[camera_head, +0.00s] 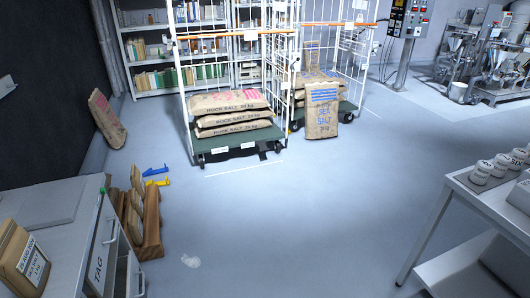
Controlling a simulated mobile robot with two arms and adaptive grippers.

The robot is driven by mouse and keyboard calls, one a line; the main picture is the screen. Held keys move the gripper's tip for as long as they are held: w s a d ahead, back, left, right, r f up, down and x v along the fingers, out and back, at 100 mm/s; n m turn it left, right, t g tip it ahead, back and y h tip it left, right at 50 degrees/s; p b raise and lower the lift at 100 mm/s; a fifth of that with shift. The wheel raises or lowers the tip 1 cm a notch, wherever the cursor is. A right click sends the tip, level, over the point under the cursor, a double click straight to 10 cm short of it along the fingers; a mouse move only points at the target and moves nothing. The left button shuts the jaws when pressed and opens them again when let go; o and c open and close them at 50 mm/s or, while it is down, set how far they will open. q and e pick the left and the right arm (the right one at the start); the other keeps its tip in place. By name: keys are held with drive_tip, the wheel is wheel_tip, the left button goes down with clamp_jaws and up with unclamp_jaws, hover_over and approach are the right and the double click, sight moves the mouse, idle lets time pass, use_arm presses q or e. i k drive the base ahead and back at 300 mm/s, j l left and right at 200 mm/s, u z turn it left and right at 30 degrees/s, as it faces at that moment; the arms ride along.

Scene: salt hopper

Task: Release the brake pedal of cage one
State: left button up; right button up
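Two roll cages stand at the back middle. The nearer roll cage (185,110) has white wire sides, an orange bar across the top and a green deck (205,143) with several rock salt sacks (228,121) stacked on it. Small white labels sit on its deck edge, too small to read, so I cannot tell which cage is cage one. A dark flat part (268,156) by the floor at its front right may be a pedal; its position is unclear. The second roll cage (352,65) stands to the right, partly behind a sea salt sack (321,112). Neither gripper shows.
A grey drawer cabinet (65,235) and a wooden crate (151,215) are at the left. A metal table (455,190) is at the right.

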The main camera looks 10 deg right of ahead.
sight(262, 145)
drive_tip(key=i+z, duration=0.15)
drive_tip(key=i, duration=4.05)
drive_tip(key=i+l, duration=0.1)
drive_tip(key=i, duration=0.45)
drive_tip(key=u, duration=0.2)
